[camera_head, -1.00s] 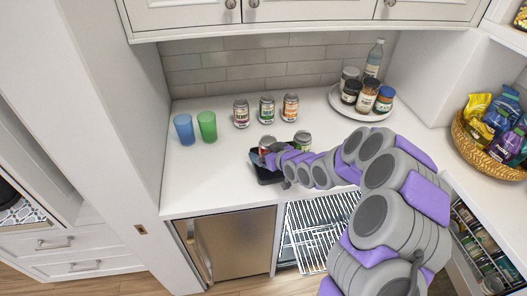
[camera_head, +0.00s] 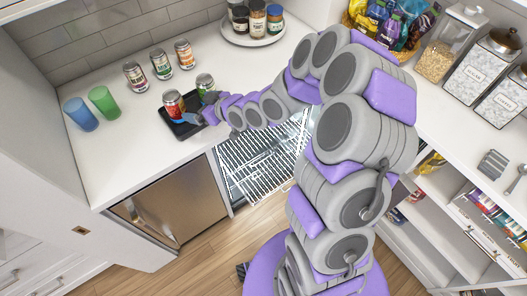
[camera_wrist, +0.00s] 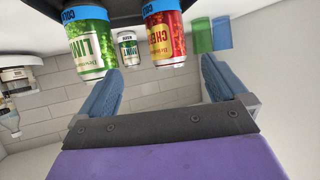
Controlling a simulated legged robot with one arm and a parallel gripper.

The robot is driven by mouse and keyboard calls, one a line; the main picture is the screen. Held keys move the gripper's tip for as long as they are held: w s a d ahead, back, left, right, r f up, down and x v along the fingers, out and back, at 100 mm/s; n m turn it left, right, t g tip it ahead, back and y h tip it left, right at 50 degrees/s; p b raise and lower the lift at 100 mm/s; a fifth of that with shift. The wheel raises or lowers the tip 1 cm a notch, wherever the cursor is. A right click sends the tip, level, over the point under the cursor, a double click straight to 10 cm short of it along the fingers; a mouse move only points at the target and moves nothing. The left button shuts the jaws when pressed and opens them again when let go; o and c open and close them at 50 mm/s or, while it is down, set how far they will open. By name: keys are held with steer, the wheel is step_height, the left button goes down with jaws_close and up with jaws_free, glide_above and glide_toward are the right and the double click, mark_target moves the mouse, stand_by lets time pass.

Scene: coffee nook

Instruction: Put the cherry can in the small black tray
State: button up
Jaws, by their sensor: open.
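The cherry can (camera_head: 175,103) is red with a blue band. It appears to stand upright in the small black tray (camera_head: 185,131) on the white counter. In the wrist view the cherry can (camera_wrist: 165,45) shows beyond and between the fingertips, with a visible gap around it. My gripper (camera_head: 195,118) is open and empty, low over the tray's right side. In the wrist view its blue fingers (camera_wrist: 160,85) are spread. A green can (camera_head: 204,82) stands at the tray's back right; it also shows in the wrist view (camera_wrist: 88,45). I cannot tell if it is inside.
A dark-red can (camera_head: 135,76), another green can (camera_head: 160,64) and an orange can (camera_head: 183,54) stand along the wall. Blue (camera_head: 80,115) and green (camera_head: 103,102) cups are at left. A round tray (camera_head: 252,39) holds jars. Clear counter lies between.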

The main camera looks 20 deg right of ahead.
steer(key=s+d+r+m+g+h, duration=0.2)
steer(key=s+d+g+h, duration=0.15)
steer(key=s, duration=0.55)
steer(key=s+d+r+m+g+h, duration=0.1)
steer(key=s+d+r+g+h, duration=0.1)
steer(key=s+d, duration=0.45)
steer(key=s+d+r+m+g+h, duration=0.2)
steer(key=s+d+g, duration=0.1)
steer(key=s, duration=0.7)
steer(key=s+r+m+g, duration=0.2)
steer(key=s+r+g, duration=0.1)
steer(key=s, duration=1.3)
steer(key=shift+r+m, duration=0.3)
steer(key=shift+r, duration=0.35)
